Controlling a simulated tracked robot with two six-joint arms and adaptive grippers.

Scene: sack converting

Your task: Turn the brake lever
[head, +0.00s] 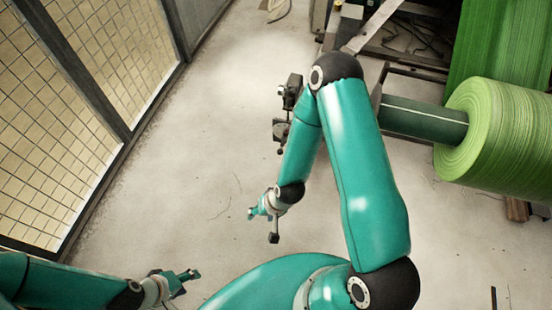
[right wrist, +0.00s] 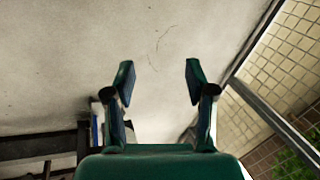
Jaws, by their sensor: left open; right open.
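I cannot clearly make out a brake lever in either view. Dark fittings (head: 290,92) with a small knob below stand left of my right arm's bend in the head view; I cannot tell whether the lever is among them. My right gripper (head: 254,212) is above the bare floor, apart from those fittings. In the right wrist view, its two fingers (right wrist: 160,80) are spread with nothing between them. My left gripper (head: 190,278) is open and empty at the lower left of the head view, low over the floor. My right arm hides part of the machine.
A green roll (head: 498,135) sits on a dark green shaft (head: 424,121) at the right, with green sheet (head: 500,45) behind it. A metal machine frame (head: 410,55) stands at the upper right. A mesh fence (head: 60,120) lines the left. The floor (head: 190,170) between is mostly clear.

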